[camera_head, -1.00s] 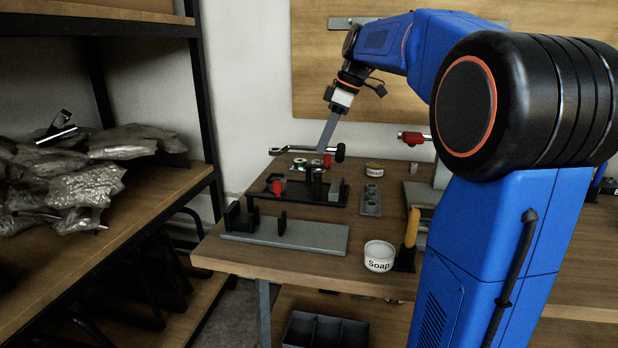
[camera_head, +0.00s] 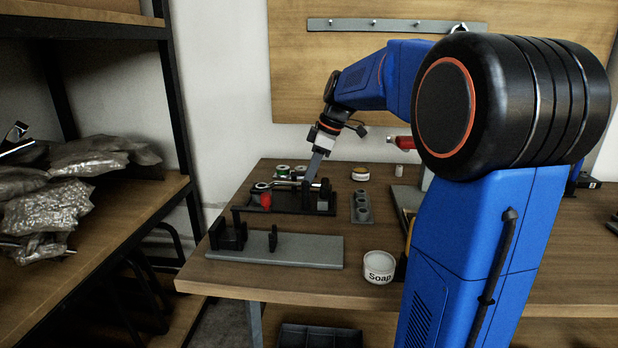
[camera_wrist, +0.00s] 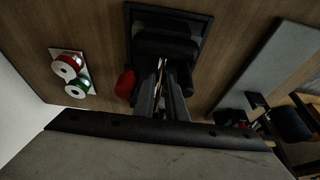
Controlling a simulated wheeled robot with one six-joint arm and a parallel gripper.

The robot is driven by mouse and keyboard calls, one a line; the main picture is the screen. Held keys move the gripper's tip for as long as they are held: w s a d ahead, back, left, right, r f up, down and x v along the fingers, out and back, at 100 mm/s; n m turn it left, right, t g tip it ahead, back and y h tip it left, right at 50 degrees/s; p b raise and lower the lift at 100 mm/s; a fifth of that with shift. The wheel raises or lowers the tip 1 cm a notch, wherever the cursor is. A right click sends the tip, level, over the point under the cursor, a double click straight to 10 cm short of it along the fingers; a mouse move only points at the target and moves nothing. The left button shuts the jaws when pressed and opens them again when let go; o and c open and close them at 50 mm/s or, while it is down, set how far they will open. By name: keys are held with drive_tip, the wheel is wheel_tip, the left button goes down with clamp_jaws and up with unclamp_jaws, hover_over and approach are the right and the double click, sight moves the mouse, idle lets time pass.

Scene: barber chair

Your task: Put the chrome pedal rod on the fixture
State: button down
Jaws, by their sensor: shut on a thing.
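The chrome pedal rod (camera_head: 284,184) is a thin bright bar with a ring at its left end and a black piece at its right end. My gripper (camera_head: 309,180) points down and is shut on it towards its right part. The rod lies level, low over or on the black fixture (camera_head: 285,209) with a red knob (camera_head: 265,201); I cannot tell whether it touches. In the wrist view, my gripper (camera_wrist: 161,68) is close above this black base (camera_wrist: 208,25), beside the red knob (camera_wrist: 125,84). The jaws hide most of the rod there.
A grey plate (camera_head: 310,252) with black uprights lies in front. A soap tub (camera_head: 379,267), a grey holed block (camera_head: 361,206) and green and red spools (camera_head: 283,171) stand nearby. A shelf with wrapped bags (camera_head: 55,200) is at left.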

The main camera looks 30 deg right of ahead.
drive_tip(key=c, duration=2.1)
unclamp_jaws()
drive_tip(key=shift+f, duration=0.1)
drive_tip(key=v, duration=1.2)
